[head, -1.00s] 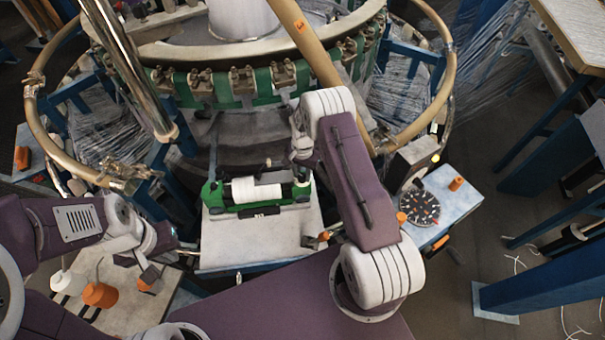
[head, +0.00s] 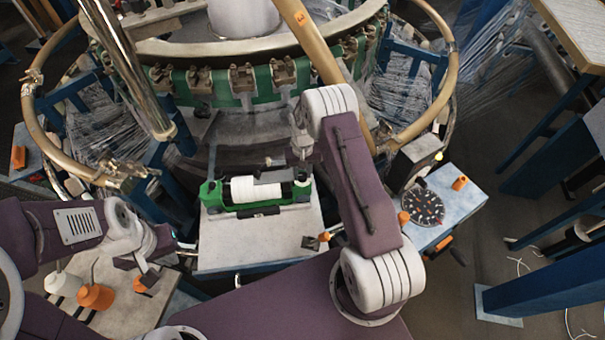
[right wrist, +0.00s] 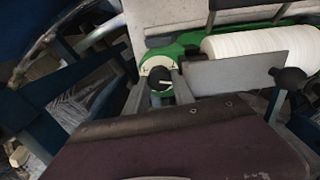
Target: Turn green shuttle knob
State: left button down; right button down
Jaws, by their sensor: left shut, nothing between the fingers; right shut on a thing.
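The green shuttle (head: 211,196) with its white bobbin (head: 250,189) lies on a pale table below the loom ring. My right gripper (head: 302,165) is over the shuttle's right end in the head view. Its two grey fingers (right wrist: 162,92) are on either side of the knob, shut on it; the exact contact is partly hidden. My left gripper (head: 139,268) is shut and empty at the lower left, apart from the shuttle.
A side table with a black dial (head: 423,207) is at right. The wooden ring (head: 452,75) and poles surround the loom.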

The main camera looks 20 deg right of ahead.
jog(key=shift+n, duration=0.4)
jog(key=c, duration=1.3)
grip_release()
jog(key=shift+c, duration=0.2)
notch_tip(320, 180, up, 9)
jog(key=b, duration=0.1)
jog(key=shift+r, duration=0.1)
